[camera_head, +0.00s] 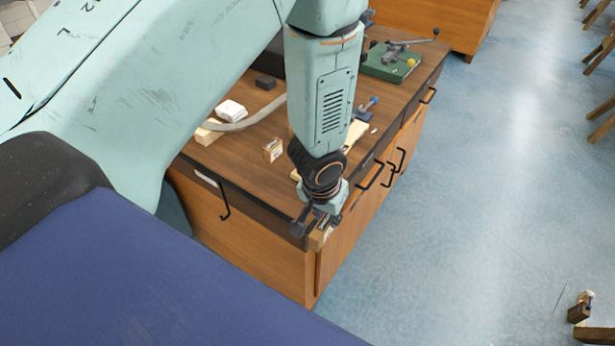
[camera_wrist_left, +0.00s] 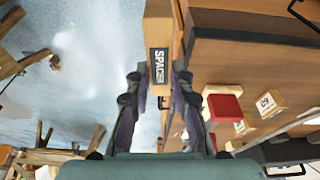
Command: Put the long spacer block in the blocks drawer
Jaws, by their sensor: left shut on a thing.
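My left gripper (camera_head: 318,222) is at the near corner of the wooden workbench, by its front edge. In the left wrist view the gripper (camera_wrist_left: 158,90) is shut on the long spacer block (camera_wrist_left: 158,28), a pale wooden bar with a dark label that starts "SPA". The block points away from the gripper, and its far end leaves the picture. In the head view the arm and fingers hide most of it. A drawer front (camera_head: 202,191) with a small label and a black handle shows at the bench's left end. I cannot read the label or tell which drawer is the blocks drawer.
Black handles (camera_head: 370,177) stick out along the bench's right side. The blue floor (camera_head: 480,190) beside it is open.

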